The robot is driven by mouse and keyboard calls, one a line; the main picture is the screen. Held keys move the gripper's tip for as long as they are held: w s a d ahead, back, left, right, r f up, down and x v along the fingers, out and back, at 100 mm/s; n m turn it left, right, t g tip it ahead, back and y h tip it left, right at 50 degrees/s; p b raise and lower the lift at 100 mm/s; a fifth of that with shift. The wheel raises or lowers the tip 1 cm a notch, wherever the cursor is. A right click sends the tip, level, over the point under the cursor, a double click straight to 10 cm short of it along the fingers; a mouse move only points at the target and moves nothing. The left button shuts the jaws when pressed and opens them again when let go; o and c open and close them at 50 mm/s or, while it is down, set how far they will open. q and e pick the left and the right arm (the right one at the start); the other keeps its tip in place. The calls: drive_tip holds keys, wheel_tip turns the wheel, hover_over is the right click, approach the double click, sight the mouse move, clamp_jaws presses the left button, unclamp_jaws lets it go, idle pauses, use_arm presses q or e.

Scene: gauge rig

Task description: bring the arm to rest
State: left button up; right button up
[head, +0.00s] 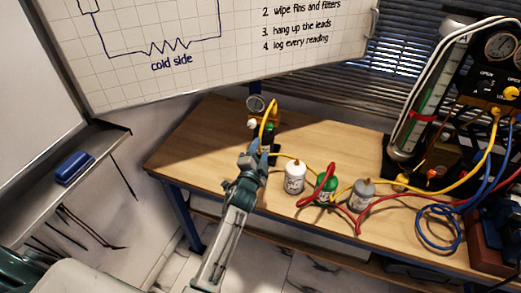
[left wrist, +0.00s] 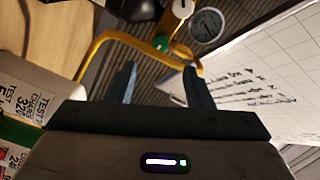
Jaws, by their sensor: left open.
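My left gripper (head: 262,146) reaches over the wooden workbench (head: 210,135) from the front, by a small gauge (head: 256,104) with a yellow hose (head: 268,115). In the left wrist view my left gripper (left wrist: 160,86) has its two dark fingers apart, with nothing held between them. The yellow hose (left wrist: 125,42) passes just beyond the fingertips. The round gauge (left wrist: 207,26) and a green part (left wrist: 162,44) lie beyond it. Whether a finger touches the hose I cannot tell. My right gripper is not in view.
A white bottle (head: 294,177), a green one (head: 327,188) and a grey one (head: 363,193) stand right of my arm, with red and yellow hoses among them. A gauge rig (head: 490,75) fills the right. A whiteboard (head: 200,50) hangs behind. The bench's left end is bare.

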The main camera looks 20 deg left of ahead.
use_arm(q)
drive_tip(key=s+a+f+n+g+y, duration=0.1)
drive_tip(key=s+a+f+n+g, duration=0.2)
drive_tip(key=s, duration=0.5)
drive_tip(key=s+a+f+n+g+y, duration=0.1)
drive_tip(key=s+a+f+n+g, duration=0.25)
drive_tip(key=s, duration=0.45)
drive_tip(key=s+d+r+n+g+h, duration=0.15)
drive_tip(key=s+n+g, duration=0.5)
drive_tip(key=s, duration=1.85)
wheel_tip(320, 180, down, 32)
drive_tip(key=w+a+m+g+b, duration=0.2)
drive_tip(key=a+g+b, duration=0.1)
drive_tip(key=b, duration=0.1)
drive_tip(key=s+f+b, duration=0.1)
drive_tip(key=s+f, duration=0.9)
drive_tip(key=f, duration=0.2)
drive_tip(key=s+a+f+b, duration=0.1)
drive_tip(key=s+f+b, duration=0.1)
drive_tip(key=s+f, duration=0.8)
wheel_tip(320, 180, down, 3)
drive_tip(key=shift+a+f+n+g+h, duration=0.1)
drive_tip(key=shift+a+n+g+h, duration=0.15)
drive_tip(key=shift+g+h, duration=0.2)
